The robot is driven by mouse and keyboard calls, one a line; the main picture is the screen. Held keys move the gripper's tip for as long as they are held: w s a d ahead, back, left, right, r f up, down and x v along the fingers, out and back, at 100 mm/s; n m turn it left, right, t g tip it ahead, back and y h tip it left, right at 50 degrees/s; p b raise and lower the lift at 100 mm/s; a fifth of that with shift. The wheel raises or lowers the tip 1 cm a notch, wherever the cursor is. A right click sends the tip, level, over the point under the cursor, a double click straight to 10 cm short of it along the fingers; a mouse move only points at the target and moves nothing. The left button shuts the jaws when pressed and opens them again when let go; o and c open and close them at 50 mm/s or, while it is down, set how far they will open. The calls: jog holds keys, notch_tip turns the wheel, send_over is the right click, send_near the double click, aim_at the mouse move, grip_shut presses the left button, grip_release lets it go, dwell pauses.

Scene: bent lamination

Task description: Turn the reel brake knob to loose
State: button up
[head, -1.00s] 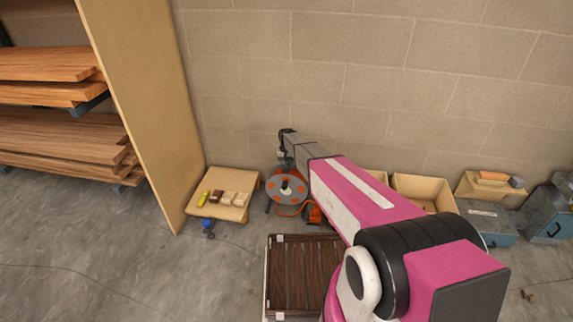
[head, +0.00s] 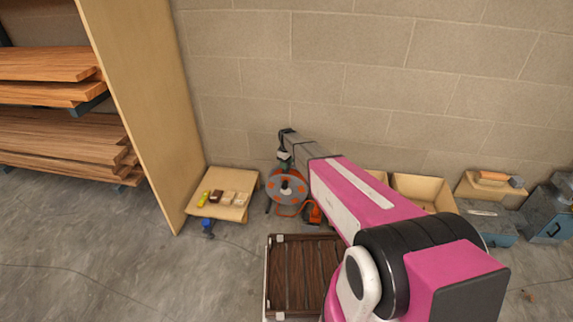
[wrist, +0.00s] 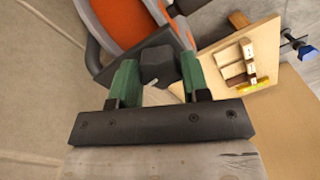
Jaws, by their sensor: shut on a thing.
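The cable reel (head: 296,186) stands on the floor by the wall, with an orange and grey disc face. In the wrist view part of its orange and grey disc (wrist: 118,22) fills the upper left. The brake knob (wrist: 157,66) is a dark blocky piece between the green fingers of my gripper (wrist: 158,70). My gripper is shut on the knob, one finger on each side. In the head view my gripper (head: 286,165) is small at the reel's upper edge, and the knob cannot be made out. Its marking is not readable.
A wooden board (head: 227,212) with small blocks and a yellow item lies left of the reel, a blue clamp at its edge. A dark slatted panel (head: 290,277) lies in front. An open wooden box (head: 424,191) stands to the right. A tall panel (head: 140,95) leans at left.

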jog(key=shift+n, duration=0.8)
jog(key=o, duration=0.9)
notch_tip(320, 180, up, 11)
jog(key=shift+f, duration=0.1)
